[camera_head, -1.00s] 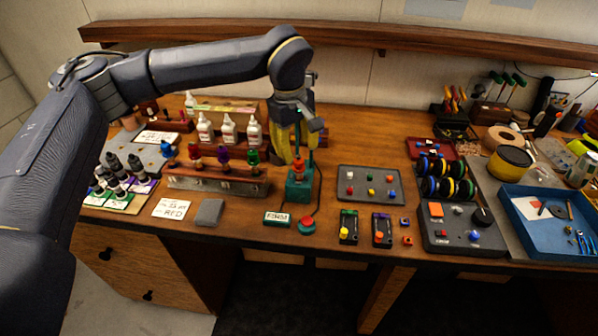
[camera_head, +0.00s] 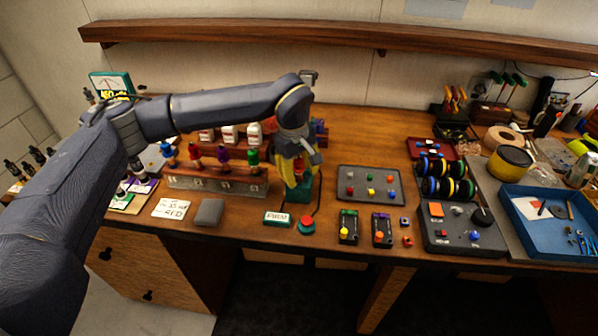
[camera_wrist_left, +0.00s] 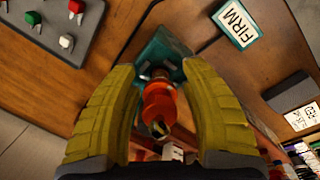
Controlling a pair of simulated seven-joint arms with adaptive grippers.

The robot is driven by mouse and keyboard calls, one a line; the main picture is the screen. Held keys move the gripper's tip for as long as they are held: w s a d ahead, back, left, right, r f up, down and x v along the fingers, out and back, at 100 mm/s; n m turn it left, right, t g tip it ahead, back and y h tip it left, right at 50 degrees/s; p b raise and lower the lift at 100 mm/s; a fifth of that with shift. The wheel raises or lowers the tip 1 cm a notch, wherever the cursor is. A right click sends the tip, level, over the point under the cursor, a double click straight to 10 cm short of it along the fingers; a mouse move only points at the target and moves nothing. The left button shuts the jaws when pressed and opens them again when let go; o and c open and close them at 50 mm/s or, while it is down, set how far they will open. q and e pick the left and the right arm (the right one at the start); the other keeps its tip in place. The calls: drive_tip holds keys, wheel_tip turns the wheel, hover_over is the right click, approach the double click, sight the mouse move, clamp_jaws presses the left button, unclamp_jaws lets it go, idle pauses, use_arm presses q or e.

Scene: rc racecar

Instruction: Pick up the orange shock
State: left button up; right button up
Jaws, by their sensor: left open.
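The orange shock (camera_wrist_left: 158,104) stands on a teal stand (camera_wrist_left: 157,48) in the left wrist view, between the two yellow fingers of my left gripper (camera_wrist_left: 160,110). The fingers are open, one on each side of the shock, with a visible gap on both sides. In the head view my left gripper (camera_head: 297,172) is lowered over the teal stand (camera_head: 300,188) and hides most of the shock. My right gripper is not in view.
A rack (camera_head: 215,184) with several coloured shocks stands to the left, with white bottles (camera_head: 229,134) behind it. A FIRM sign (camera_head: 277,218) and a red button (camera_head: 306,223) lie in front. A grey tray (camera_head: 370,198) of small coloured pieces is to the right.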

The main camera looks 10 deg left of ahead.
use_arm(q)
drive_tip(key=shift+f, duration=0.25)
clamp_jaws()
idle(0.6)
